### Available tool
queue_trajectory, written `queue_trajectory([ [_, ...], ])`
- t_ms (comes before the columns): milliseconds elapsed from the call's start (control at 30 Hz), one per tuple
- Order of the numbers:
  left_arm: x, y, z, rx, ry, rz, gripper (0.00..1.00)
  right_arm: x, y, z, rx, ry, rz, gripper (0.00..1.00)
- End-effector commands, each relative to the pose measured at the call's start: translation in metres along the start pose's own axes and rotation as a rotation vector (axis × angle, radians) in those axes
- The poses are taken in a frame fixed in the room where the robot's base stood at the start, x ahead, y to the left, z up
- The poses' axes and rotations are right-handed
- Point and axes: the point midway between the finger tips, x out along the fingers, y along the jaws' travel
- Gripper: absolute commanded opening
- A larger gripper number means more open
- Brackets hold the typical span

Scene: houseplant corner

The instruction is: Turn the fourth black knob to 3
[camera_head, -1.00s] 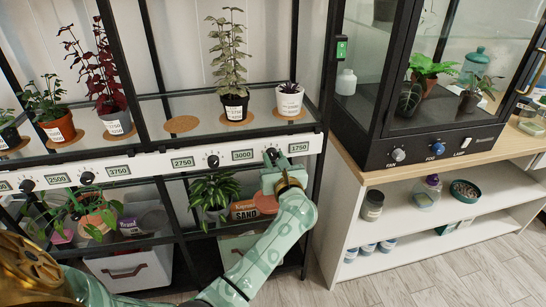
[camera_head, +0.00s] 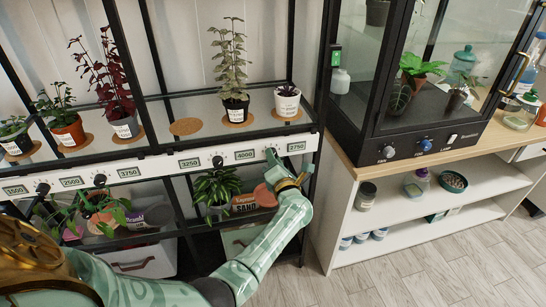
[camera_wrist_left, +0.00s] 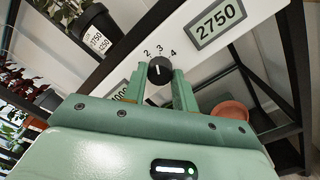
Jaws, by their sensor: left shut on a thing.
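A white rail (camera_head: 165,167) carries a row of black knobs and number displays. The fourth black knob (camera_wrist_left: 160,70), at the right end of the row, sits between my left gripper's fingers. My left gripper (camera_head: 271,160) is shut on it; in the wrist view its two green fingers (camera_wrist_left: 160,85) are on either side of the knob. The figures 2, 3 and 4 show above the knob. Its white mark points roughly up toward the 3, but I cannot tell exactly. The display to its right (camera_wrist_left: 217,22) reads 2750. The other black knobs (camera_head: 218,161) are untouched. My right gripper is out of view.
Potted plants (camera_head: 234,100) stand on the glass shelf above the rail. The floor in front is clear.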

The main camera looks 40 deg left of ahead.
Motion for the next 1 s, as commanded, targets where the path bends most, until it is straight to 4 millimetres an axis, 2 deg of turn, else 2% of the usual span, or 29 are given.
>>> queue_trajectory([
  [400,-0.0007,-0.0005,0.0006,0.156,-0.009,-0.004,0.05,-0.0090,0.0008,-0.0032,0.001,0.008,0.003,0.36],
  [900,-0.0008,-0.0012,0.0002,0.170,-0.010,-0.005,0.05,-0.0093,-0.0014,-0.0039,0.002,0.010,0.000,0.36],
  [933,-0.0008,-0.0013,0.0002,0.170,-0.010,-0.005,0.36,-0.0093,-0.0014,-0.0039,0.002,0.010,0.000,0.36],
  [1000,-0.0007,-0.0011,0.0001,0.170,-0.010,-0.004,0.49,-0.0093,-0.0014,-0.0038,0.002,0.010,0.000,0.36],
])
